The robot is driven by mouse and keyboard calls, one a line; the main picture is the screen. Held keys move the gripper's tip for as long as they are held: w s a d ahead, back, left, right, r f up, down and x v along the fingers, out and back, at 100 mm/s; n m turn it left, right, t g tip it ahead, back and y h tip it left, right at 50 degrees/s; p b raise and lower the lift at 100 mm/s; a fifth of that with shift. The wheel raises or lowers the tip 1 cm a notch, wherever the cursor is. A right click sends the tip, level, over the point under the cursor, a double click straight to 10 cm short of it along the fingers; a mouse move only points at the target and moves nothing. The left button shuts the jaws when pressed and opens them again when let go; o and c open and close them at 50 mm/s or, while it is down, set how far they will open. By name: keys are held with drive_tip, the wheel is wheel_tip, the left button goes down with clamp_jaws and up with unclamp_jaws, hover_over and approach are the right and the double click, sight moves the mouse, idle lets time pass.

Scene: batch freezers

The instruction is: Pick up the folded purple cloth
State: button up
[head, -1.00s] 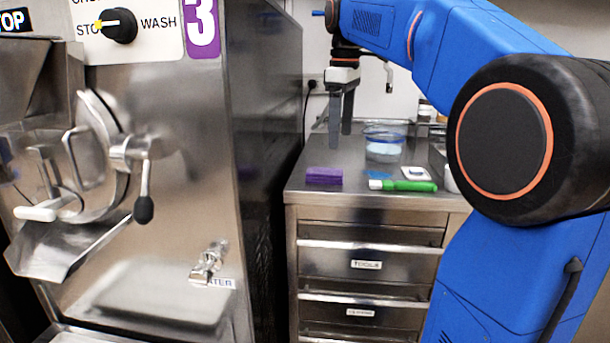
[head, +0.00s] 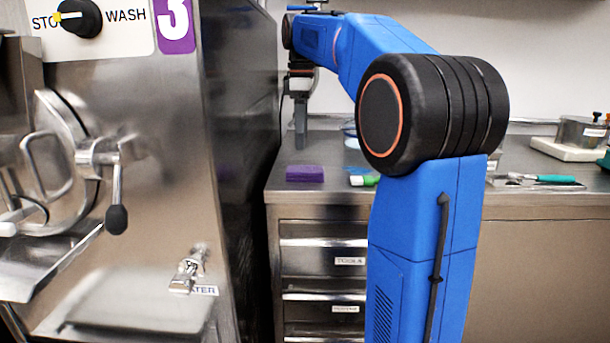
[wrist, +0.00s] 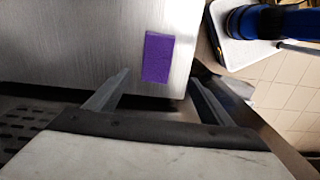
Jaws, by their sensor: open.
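The folded purple cloth (head: 305,173) lies flat near the front left corner of the steel counter (head: 330,200) in the head view. In the wrist view the cloth (wrist: 158,57) shows as a purple rectangle on brushed metal, ahead of the fingertips and roughly between their lines. My gripper (head: 301,143) is open and empty, pointing down above the counter, above and behind the cloth in the head view. In the wrist view its two fingers (wrist: 160,75) stand wide apart, and neither touches the cloth.
A steel batch freezer (head: 110,250) stands close on the left. A green-handled brush (head: 363,181) lies right of the cloth, partly hidden by my arm. A bowl (head: 350,135) is mostly hidden behind my arm. A teal-handled tool (head: 550,179) and a pot (head: 582,132) are further right.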

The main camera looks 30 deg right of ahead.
sight(306, 169)
wheel_tip(306, 169, down, 4)
drive_tip(key=f, duration=0.2)
drive_tip(key=d+f, duration=0.1)
drive_tip(key=f, duration=0.1)
drive_tip(key=shift+d+f, duration=0.15)
drive_tip(key=shift+f, duration=0.5)
drive_tip(key=shift+c, duration=0.6)
drive_tip(key=c, duration=1)
